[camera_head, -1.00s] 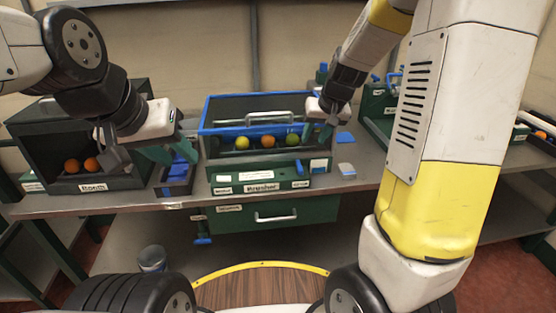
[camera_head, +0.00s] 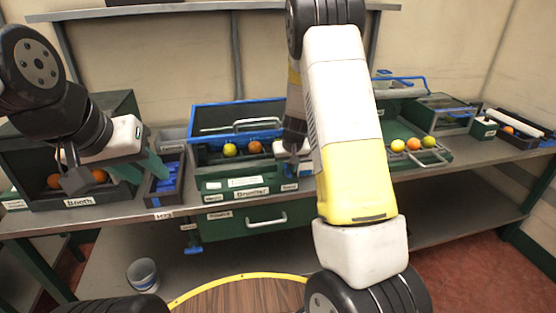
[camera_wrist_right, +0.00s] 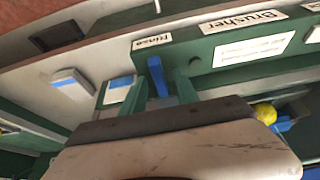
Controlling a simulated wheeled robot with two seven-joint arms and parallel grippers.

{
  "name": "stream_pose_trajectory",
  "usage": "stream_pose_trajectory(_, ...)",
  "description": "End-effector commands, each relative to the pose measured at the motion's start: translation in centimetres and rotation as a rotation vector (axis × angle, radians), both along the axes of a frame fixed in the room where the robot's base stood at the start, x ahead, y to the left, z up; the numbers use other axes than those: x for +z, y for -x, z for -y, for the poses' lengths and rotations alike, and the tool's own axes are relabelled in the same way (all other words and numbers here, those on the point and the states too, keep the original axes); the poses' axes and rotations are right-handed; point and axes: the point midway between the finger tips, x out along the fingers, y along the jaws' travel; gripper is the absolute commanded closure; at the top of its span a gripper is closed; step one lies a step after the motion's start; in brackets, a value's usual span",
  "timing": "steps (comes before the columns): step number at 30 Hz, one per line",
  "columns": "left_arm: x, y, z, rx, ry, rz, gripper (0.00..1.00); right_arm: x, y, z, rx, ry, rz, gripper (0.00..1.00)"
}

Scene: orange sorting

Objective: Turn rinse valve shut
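The rinse valve's blue handle (camera_wrist_right: 158,76) shows in the right wrist view, just below the "Rinse" label (camera_wrist_right: 151,41) on the green brusher front. My right gripper (camera_wrist_right: 153,88) has its two green fingers apart, one on each side of the handle; I cannot tell whether they touch it. In the head view, the handle is hidden behind my right arm, and the right gripper (camera_head: 291,152) is mostly hidden too, at the right end of the brusher (camera_head: 245,208). My left gripper (camera_head: 142,169) is open and empty in front of the booth and a small tray.
The booth (camera_head: 80,202) holds oranges. A dark tray (camera_head: 163,197) with blue pieces stands beside the brusher. Yellow and orange fruits lie in the brusher; several fruits sit in a green station (camera_head: 405,171) to the right. A bucket (camera_head: 143,273) stands below the bench.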

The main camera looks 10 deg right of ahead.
Motion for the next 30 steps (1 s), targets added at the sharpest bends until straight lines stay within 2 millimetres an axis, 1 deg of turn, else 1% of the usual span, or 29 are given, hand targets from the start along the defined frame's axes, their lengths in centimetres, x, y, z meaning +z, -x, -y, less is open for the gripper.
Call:
stream_pose_trajectory(8, 0.00, 0.00, 0.00, 0.000, 0.000, 0.000, 0.64, -0.22, -0.13, 0.04, -0.001, 0.000, 0.001, 0.64)
stream_pose_trajectory(9, 0.00, 0.00, 0.00, 0.000, 0.000, 0.000, 0.64, -0.22, -0.12, 0.04, -0.001, 0.000, 0.001, 0.68)
stream_pose_trajectory(14, 0.00, 0.00, 0.00, 0.000, 0.000, 0.000, 0.64, -0.21, -0.12, 0.03, -0.001, 0.000, 0.001, 0.99)
stream_pose_trajectory(23, 0.00, 0.00, 0.00, 0.000, 0.000, 0.000, 0.64, -0.20, -0.11, -0.04, -0.009, 0.000, 0.001, 1.00)
stream_pose_trajectory(30, 0.00, 0.00, 0.00, 0.000, 0.000, 0.000, 0.64, -0.20, -0.11, -0.15, -0.092, 0.001, 0.001, 1.00)
